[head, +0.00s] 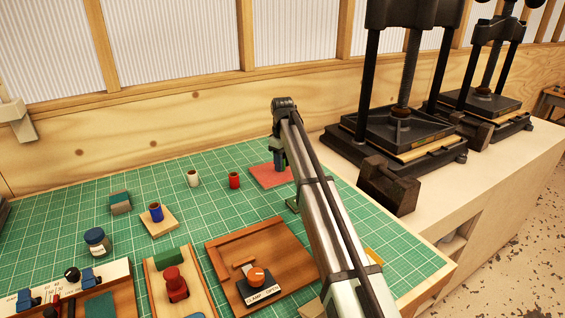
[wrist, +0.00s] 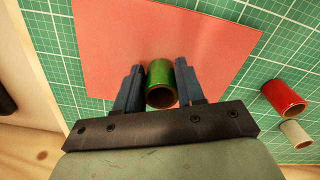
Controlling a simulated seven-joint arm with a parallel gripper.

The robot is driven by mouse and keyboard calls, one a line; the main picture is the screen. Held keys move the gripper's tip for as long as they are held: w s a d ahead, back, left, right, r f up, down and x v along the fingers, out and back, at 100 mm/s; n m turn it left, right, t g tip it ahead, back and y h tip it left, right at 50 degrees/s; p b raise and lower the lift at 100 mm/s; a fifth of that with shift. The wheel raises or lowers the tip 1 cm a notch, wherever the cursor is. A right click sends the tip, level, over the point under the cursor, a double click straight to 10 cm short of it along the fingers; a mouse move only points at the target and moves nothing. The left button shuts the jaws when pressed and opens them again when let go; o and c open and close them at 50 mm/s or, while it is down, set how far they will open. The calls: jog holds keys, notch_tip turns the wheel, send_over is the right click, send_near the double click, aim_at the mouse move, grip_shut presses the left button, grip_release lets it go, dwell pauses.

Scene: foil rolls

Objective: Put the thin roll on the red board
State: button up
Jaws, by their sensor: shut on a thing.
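The red board (head: 263,178) lies flat on the green mat near the back wall. It also fills much of the wrist view (wrist: 165,35). My gripper (head: 279,165) is over the board. In the wrist view my gripper (wrist: 160,84) is shut on an upright green roll (wrist: 161,88), with one dark blue finger on each side. The roll is over the red board; I cannot tell whether it touches it. In the head view the arm and fingers hide the green roll. The frames do not label which roll is the thin one.
A red roll (head: 234,180) and a white roll (head: 193,178) stand left of the board. A clamp fixture (head: 258,280) is in front. Black presses (head: 400,130) stand at the right.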

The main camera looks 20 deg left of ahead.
jog(key=o, duration=1)
jog(key=shift+f, duration=0.1)
notch_tip(320, 180, up, 12)
jog(key=shift+r, duration=0.15)
dwell(0.3)
